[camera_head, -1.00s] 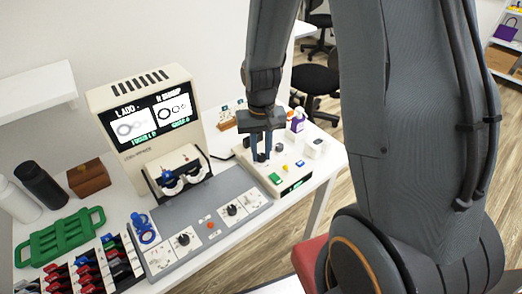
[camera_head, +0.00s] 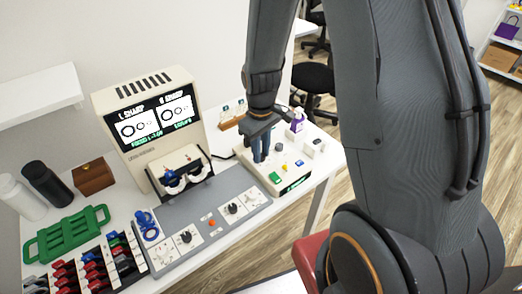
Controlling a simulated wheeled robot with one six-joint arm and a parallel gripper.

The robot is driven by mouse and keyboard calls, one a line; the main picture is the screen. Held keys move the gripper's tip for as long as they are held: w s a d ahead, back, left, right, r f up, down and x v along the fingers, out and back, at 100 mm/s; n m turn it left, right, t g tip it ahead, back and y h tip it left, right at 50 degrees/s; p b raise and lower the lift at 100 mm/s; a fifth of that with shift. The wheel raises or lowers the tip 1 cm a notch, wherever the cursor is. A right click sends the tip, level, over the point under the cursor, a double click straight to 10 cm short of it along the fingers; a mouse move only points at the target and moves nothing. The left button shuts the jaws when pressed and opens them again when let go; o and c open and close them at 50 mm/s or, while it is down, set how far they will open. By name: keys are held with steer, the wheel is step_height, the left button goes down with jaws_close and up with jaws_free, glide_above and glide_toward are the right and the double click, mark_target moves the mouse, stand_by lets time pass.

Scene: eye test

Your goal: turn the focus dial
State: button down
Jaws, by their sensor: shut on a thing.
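My gripper (camera_head: 261,158) points down over the white control box (camera_head: 310,172) at the right end of the table. Its blue-grey fingers are shut on the focus dial on top of the box, which they mostly hide. A small black knob shows just right of the fingers. The cream machine (camera_head: 150,150) has a screen (camera_head: 157,119) with two panels of rings. The panels read L SHARP and R SHARP, with small green text below. A pair of eyepieces (camera_head: 184,175) sits under the screen.
A grey panel (camera_head: 208,210) with black knobs and a red button lies in front of the machine. Blue trial frames (camera_head: 147,226), a green rack (camera_head: 66,233), a lens tray, a wooden box (camera_head: 93,176) and bottles stand at left. A purple bottle (camera_head: 297,123) is behind the control box.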

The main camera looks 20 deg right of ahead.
steer(key=shift+w, duration=0.1)
stand_by(0.3)
steer(key=c, duration=1.5)
jaws_free()
steer(key=shift+c, duration=0.2)
steer(key=shift+r, duration=0.1)
steer(key=shift+r+b, duration=0.8)
steer(key=shift+r, duration=3.05)
steer(key=s+r+m+t, duration=0.1)
steer(key=s+r+m, duration=0.2)
steer(key=s, duration=0.7)
steer(key=shift+r+m, duration=0.15)
steer(key=shift+m, duration=1.05)
